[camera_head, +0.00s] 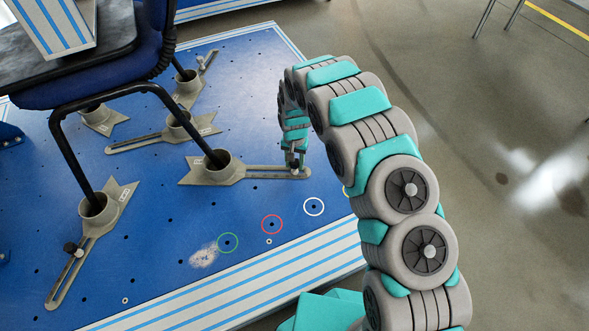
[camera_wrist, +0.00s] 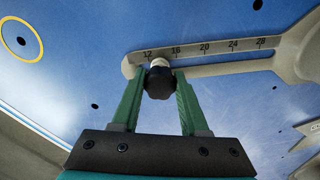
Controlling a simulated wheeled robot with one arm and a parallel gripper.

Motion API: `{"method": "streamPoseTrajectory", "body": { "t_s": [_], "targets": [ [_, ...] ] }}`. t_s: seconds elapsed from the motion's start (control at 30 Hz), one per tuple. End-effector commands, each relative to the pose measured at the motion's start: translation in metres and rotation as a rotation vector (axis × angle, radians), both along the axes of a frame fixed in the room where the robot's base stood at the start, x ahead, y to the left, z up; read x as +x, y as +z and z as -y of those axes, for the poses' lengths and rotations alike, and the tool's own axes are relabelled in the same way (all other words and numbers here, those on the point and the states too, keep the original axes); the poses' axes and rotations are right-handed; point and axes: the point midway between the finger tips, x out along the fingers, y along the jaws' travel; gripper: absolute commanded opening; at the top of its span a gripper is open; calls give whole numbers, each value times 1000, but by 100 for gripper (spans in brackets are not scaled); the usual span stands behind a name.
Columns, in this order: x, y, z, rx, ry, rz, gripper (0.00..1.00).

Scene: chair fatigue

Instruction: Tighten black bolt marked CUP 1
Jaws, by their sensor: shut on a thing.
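My gripper (camera_head: 293,158) points down at the outer end of a slotted grey arm (camera_head: 265,172) that reaches from a grey cup (camera_head: 217,166). In the wrist view the green fingers of my gripper (camera_wrist: 159,80) are shut on a black bolt (camera_wrist: 159,87), one on each side of its knob. The bolt is at the slot's end, near the 12 and 16 marks of the scale on the arm (camera_wrist: 215,65). A chair leg (camera_head: 180,125) stands in the cup. The cup's label is too small to read.
Another black bolt (camera_head: 70,248) sits in the slotted arm of the front-left cup (camera_head: 97,206). More cups hold the other chair legs farther back. The blue platform (camera_head: 165,235) has small holes and green, red and white rings. The chair (camera_head: 90,85) stands to the left.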

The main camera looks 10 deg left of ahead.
Motion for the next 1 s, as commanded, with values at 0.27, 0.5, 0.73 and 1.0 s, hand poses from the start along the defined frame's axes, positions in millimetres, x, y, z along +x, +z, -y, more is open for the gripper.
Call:
{"method": "streamPoseTrajectory", "body": {
  "t_s": [0.27, 0.5, 0.73, 1.0],
  "targets": [
    [0, 0, 0, 0, -17, -1, 0],
    [1, -3, 1, 1, -149, 1, 0],
    [0, -1, 1, 0, -347, 0, 0],
    [0, 0, 0, 0, -369, -1, 0]
  ]
}}
